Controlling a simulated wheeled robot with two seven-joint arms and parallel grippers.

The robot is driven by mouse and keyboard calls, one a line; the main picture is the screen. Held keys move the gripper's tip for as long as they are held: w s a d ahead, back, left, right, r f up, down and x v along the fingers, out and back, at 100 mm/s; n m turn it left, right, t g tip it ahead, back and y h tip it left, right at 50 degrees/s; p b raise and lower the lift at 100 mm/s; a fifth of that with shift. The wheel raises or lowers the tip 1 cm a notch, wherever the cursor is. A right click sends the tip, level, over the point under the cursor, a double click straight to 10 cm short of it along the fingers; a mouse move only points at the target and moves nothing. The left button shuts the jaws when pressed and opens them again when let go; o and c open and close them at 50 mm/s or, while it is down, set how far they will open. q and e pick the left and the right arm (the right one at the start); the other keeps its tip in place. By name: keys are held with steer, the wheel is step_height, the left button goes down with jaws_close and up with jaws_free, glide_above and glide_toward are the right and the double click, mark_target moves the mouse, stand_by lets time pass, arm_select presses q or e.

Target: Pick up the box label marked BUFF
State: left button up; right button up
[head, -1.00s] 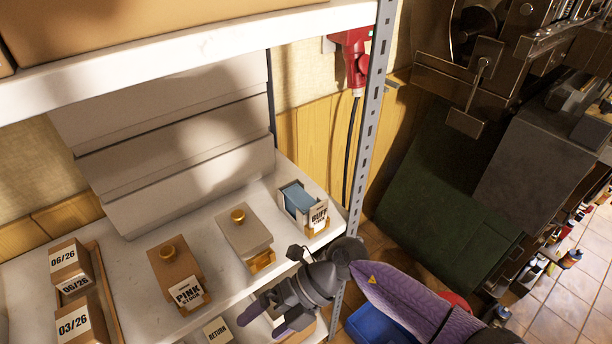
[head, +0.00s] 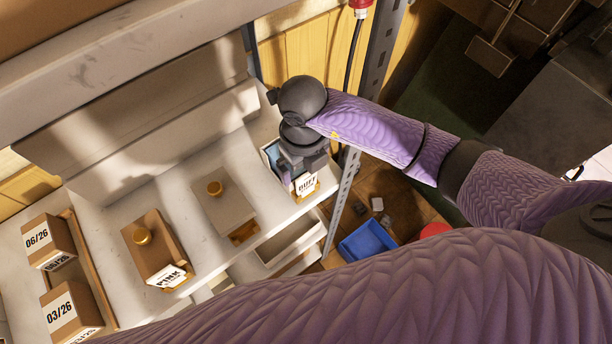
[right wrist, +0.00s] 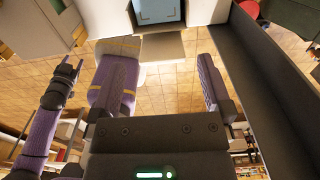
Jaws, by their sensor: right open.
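The BUFF label (head: 306,184) is a white card with black lettering on the front of a small pale box at the right end of the shelf. The box holds something blue (head: 272,153). My right gripper (head: 296,172) is over this box, pointing down, and hides much of it. In the right wrist view the two purple-padded fingers of my right gripper (right wrist: 162,75) stand wide apart with nothing between them. The blue contents (right wrist: 158,10) show beyond them at the top edge. I cannot tell whether a finger touches the label. My left gripper is not seen in the head view.
A brown PINK box (head: 157,250) and a grey lidded box (head: 224,210) stand left of the BUFF box. Dated cartons (head: 48,242) stand at the far left. A perforated shelf post (head: 343,195) rises just right. A blue bin (head: 367,243) is on the floor.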

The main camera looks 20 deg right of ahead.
mark_target(306, 174)
steer(key=f, duration=0.6)
steer(key=shift+s+d+b, duration=0.15)
steer(key=shift+s+b, duration=0.05)
steer(key=shift+b, duration=0.2)
steer(key=shift+r, duration=0.2)
steer(key=c, duration=1.2)
